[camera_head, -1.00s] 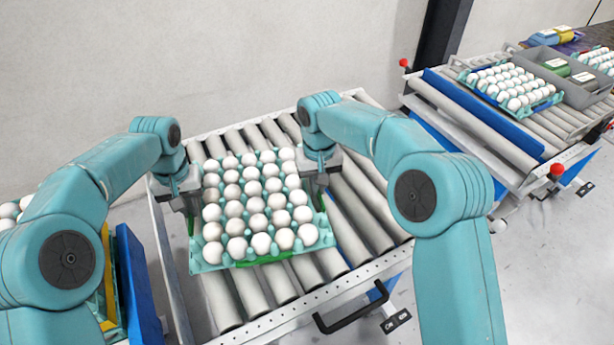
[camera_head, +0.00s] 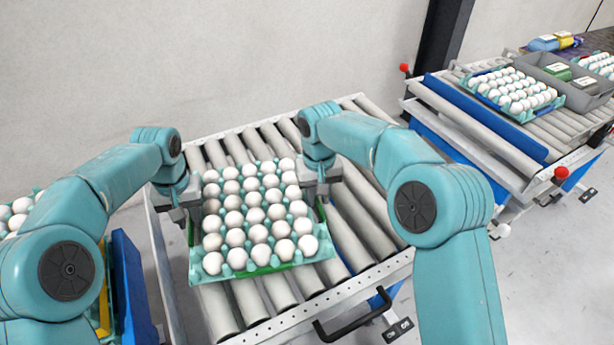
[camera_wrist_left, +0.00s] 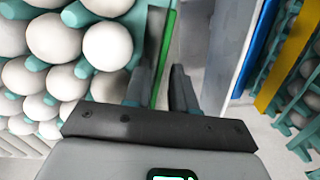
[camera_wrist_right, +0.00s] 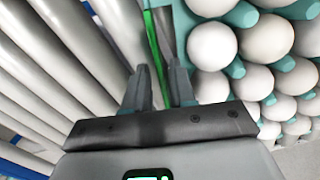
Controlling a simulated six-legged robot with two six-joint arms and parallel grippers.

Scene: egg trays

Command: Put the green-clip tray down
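The green-clip tray (camera_head: 205,272) is teal, full of white eggs, with a green clip strip (camera_head: 262,269) along its front edge. It appears to lie level on the roller table, its underside hidden. My left gripper (camera_head: 188,217) is at its left side and my right gripper (camera_head: 320,198) at its right side. Contact with the tray is unclear.
The roller table (camera_head: 285,322) has bare rollers right of and behind the tray. A black handle (camera_head: 352,318) is at its front. Another roller table at the right holds an egg tray (camera_head: 550,103) and a grey bin (camera_head: 575,98). More eggs (camera_head: 18,207) show at the left edge.

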